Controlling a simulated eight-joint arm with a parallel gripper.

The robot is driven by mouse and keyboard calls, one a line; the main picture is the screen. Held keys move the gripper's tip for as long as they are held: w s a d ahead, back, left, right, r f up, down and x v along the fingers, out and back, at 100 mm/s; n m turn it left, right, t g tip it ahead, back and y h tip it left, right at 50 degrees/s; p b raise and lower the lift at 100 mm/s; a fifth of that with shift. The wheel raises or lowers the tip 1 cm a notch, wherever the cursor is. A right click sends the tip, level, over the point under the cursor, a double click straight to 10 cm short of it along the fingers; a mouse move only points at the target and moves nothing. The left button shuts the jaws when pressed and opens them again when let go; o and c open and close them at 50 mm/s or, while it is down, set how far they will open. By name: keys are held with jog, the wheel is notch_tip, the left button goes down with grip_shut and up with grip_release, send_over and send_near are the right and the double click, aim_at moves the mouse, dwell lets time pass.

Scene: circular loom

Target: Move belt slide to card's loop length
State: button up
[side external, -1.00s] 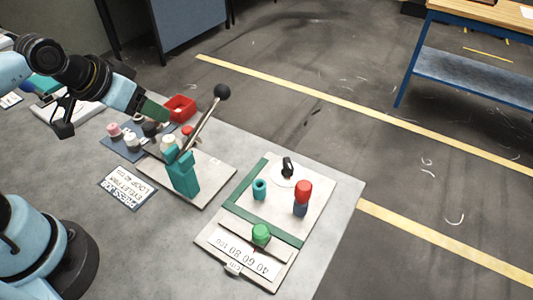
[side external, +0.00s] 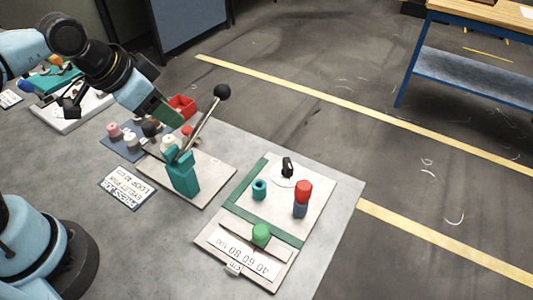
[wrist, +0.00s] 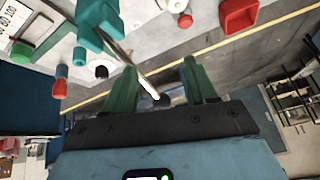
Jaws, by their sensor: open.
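The belt slide appears to be the round green knob (side external: 261,234) on the board at front right. It sits beside a white scale (side external: 248,255) with marks such as 40, 60 and 80. In the wrist view the green knob (wrist: 22,50) is at the left. The job card (side external: 127,187) lies flat left of the lever; it has a loop line, but its number is too small to read surely. My gripper (side external: 172,115) is open with green fingers, high beside the lever and far from the knob. Its fingers (wrist: 158,68) also show in the wrist view, apart.
A tall lever (side external: 204,122) with a black ball stands on a teal base close to my gripper. The board also holds a red-topped cylinder (side external: 302,198), a teal cup (side external: 260,189) and a black dial knob (side external: 288,167). A red bin (side external: 181,105) stands behind the lever.

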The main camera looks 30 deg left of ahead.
jog(key=d+r+m+g, duration=0.1)
jog(key=d+m+g, duration=0.2)
jog(key=d+m, duration=0.75)
jog(key=m+g, duration=0.3)
jog(key=m, duration=0.6)
send_near(261, 229)
jog(key=shift+y, duration=0.4)
jog(key=f, duration=0.9)
jog(key=shift+d+f, duration=0.25)
jog(key=shift+d, duration=0.05)
grip_shut()
